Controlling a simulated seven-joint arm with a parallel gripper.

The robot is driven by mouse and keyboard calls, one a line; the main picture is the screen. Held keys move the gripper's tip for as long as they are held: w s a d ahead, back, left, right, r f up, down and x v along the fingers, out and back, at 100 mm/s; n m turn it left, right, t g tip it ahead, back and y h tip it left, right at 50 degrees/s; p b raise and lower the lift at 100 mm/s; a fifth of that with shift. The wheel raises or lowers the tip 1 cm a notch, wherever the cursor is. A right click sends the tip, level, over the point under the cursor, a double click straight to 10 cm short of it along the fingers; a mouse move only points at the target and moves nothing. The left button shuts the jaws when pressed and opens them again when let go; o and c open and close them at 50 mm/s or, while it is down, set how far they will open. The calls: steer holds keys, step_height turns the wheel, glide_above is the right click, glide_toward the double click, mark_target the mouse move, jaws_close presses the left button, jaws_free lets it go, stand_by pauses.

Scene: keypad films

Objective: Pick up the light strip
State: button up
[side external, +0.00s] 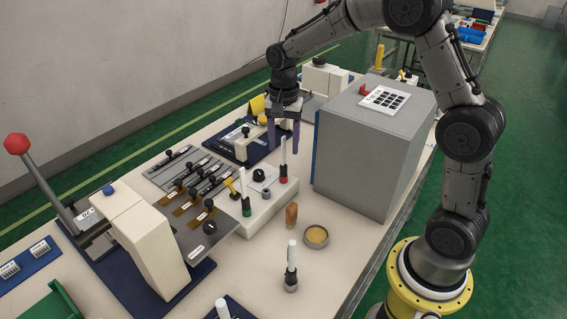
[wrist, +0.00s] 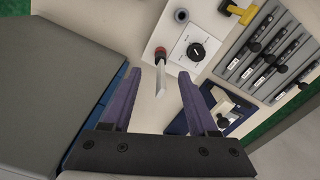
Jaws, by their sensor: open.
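My gripper (side external: 283,135) is open, with two purple fingers pointing down and nothing held between them. It hangs over the bench, left of the large grey box. In the wrist view the open fingers (wrist: 159,74) frame a pale rod with a red base (wrist: 160,82). The same rod with a red base (side external: 283,150) stands upright on the white dial panel in the side view, below and apart from the fingers. I cannot tell which thing is the light strip. Several slim grey strips with black knobs lie on a slider panel (side external: 205,188).
The grey box (side external: 368,145) stands close on the right, with a keypad sheet (side external: 385,99) on top. A rod with a green base (side external: 246,190), a wooden block (side external: 291,215) and a round dish (side external: 316,236) are nearer the front. Bare bench (side external: 345,235) lies right of the dish.

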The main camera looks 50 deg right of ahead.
mark_target(283, 165)
steer(key=shift+f, duration=3.2)
jaws_close()
